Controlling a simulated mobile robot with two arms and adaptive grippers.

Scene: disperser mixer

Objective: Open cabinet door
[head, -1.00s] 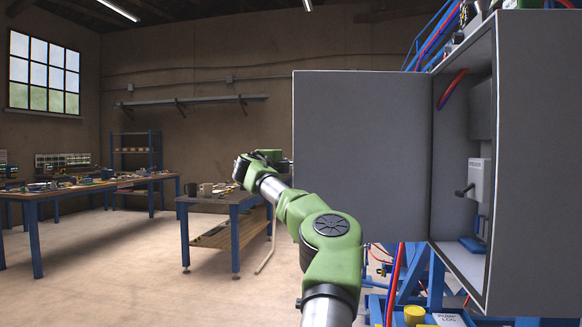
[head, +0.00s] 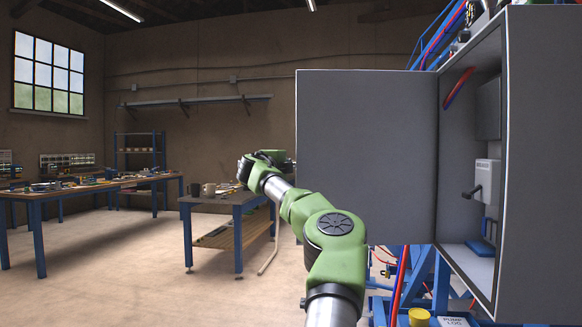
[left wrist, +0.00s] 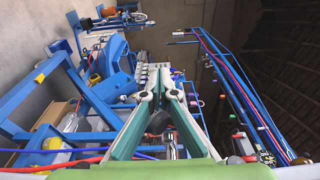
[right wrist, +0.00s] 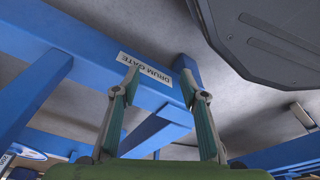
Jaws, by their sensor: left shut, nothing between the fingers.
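The grey cabinet (head: 540,160) stands at the right in the head view. Its door (head: 366,160) is swung wide out to the left, and the interior shows. Inside are a light grey box with a dark lever (head: 486,180) and a blue part below it. My left arm reaches up to the door's free edge. My left gripper (head: 285,160) is at that edge, its tips partly hidden behind the door; contact cannot be told. In the left wrist view its fingers (left wrist: 160,85) meet, shut and empty. My right gripper (right wrist: 157,62) is open and empty near a blue beam labelled DRUM GATE (right wrist: 150,75).
A small blue-legged table (head: 225,205) with mugs stands left of the door. A long workbench (head: 90,190) is farther left, with clear floor (head: 110,260) in front. Blue framework and red and blue hoses (head: 400,280) lie below the door, near a yellow cap (head: 419,317).

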